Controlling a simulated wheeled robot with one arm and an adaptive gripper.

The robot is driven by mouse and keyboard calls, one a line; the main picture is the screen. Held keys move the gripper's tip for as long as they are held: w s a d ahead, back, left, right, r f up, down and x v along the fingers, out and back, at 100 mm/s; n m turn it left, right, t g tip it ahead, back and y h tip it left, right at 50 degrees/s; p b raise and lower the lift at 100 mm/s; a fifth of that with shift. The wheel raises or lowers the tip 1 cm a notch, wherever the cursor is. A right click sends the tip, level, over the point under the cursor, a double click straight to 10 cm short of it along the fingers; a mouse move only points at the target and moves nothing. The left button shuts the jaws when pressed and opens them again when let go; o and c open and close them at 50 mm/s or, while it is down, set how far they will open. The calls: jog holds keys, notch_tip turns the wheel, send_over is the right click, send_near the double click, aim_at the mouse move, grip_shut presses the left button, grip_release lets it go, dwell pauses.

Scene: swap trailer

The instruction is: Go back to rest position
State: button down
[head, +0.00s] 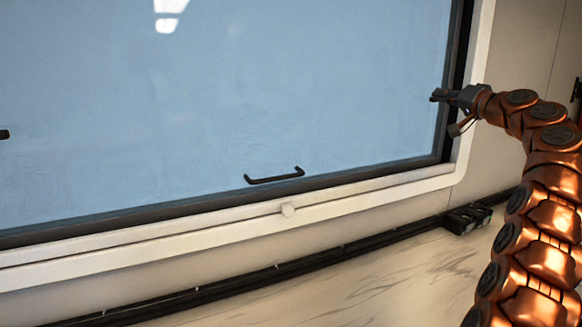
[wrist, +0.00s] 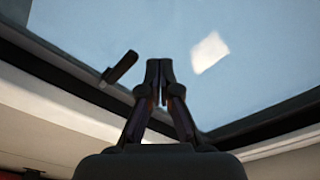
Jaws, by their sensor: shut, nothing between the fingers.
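My gripper (head: 436,95) is at the end of my copper-coloured arm, at the right in the head view. It is in front of the right edge of a large window, by the dark frame. In the wrist view my gripper (wrist: 159,68) points up toward the glass, with its fingers together and nothing between them. From these views I cannot tell how far the fingertips are from the glass.
The window (head: 220,100) has a black frame and a pale surround.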

jog(key=a+g+p, duration=0.1)
jog(key=a, duration=0.2)
jog(key=a+g+p, duration=0.1)
jog(key=a, duration=0.1)
jog(key=s+a+y+p, duration=0.1)
jog(key=a, duration=0.2)
jog(key=shift+s+a+r+g, duration=0.1)
jog(key=shift+a+r+g, duration=0.05)
jog(key=shift+a+g, duration=0.25)
jog(key=s+a+f+n+g+p, duration=0.1)
jog(key=s+a+f+g+p, duration=0.3)
jog(key=s+a, duration=0.6)
jog(key=s+a+f+n+g+p, duration=0.2)
jog(key=s+a+f+g+p, duration=0.25)
jog(key=s+a, duration=0.55)
jog(key=s+d+f+g+h+p, duration=0.2)
jog(key=s+f+p, duration=0.1)
jog(key=s, duration=1)
jog(key=s+d+f+n+g+h+p, duration=0.1)
jog(key=s+d+f+g+h+p, duration=0.1)
jog(key=s, duration=1.1)
jog(key=s+d+f+g+h+p, duration=0.2)
jog(key=s+f+g+h+p, duration=0.1)
jog(key=s, duration=0.9)
notch_tip(320, 180, down, 3)
jog(key=shift+s+d+f+g+h+p, duration=0.15)
jog(key=shift+s+g+h+p, duration=0.25)
jog(key=shift+p, duration=0.65)
